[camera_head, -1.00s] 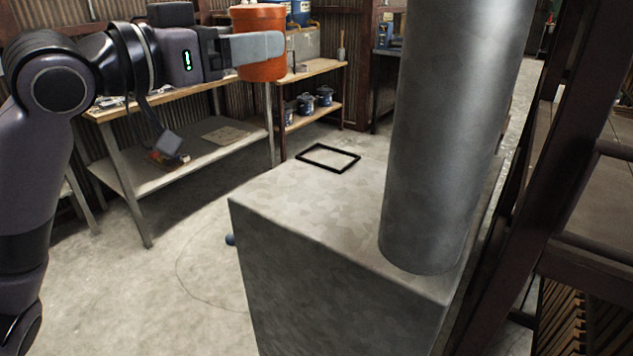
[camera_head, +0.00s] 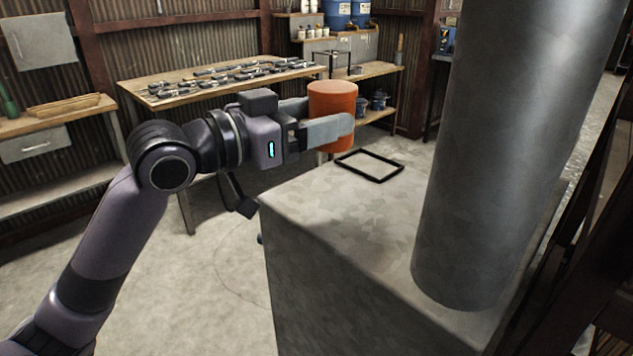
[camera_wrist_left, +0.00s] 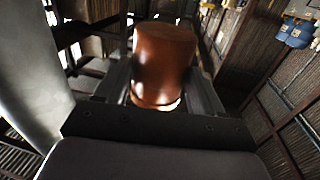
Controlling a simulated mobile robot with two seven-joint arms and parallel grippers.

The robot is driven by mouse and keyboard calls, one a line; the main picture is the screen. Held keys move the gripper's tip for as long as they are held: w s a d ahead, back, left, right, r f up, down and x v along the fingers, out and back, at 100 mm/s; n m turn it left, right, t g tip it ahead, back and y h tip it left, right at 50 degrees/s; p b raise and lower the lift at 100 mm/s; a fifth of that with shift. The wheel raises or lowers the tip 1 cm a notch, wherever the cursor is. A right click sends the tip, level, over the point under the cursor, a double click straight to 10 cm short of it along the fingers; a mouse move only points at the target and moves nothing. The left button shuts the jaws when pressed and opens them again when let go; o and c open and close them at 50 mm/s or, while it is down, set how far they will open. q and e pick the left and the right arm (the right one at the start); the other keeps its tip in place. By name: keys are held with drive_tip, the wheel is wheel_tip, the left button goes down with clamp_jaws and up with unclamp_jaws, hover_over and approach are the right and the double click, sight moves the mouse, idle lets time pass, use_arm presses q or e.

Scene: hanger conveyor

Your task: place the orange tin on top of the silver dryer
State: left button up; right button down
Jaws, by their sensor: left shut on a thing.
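The orange tin (camera_head: 333,100) is upright between the fingers of my left gripper (camera_head: 330,118), which is shut on it. The tin also shows between the fingers in the left wrist view (camera_wrist_left: 162,62). The silver dryer (camera_head: 340,215) is a grey metal box with a flat top, in the middle of the head view. A black square frame (camera_head: 369,166) lies on the far left part of its top. In the head view the tin appears just beyond and left of this frame; its exact height above the top is hard to tell. My right gripper is not in view.
A thick grey pipe (camera_head: 505,140) rises from the right part of the dryer's top. A workbench (camera_head: 150,92) with several dark tools stands behind my left arm. Shelves with blue containers (camera_head: 338,12) stand at the back. Dark beams (camera_head: 600,180) are at the right.

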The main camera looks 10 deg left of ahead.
use_arm(q)
wheel_tip(320, 180, down, 5)
drive_tip(key=shift+f, duration=0.15)
wheel_tip(320, 180, down, 4)
drive_tip(key=shift+r+b, duration=0.1)
drive_tip(key=shift+b, duration=0.4)
drive_tip(key=o, duration=1.3)
drive_tip(key=shift+f, duration=0.2)
drive_tip(key=shift+c, duration=0.2)
drive_tip(key=shift+r, duration=0.15)
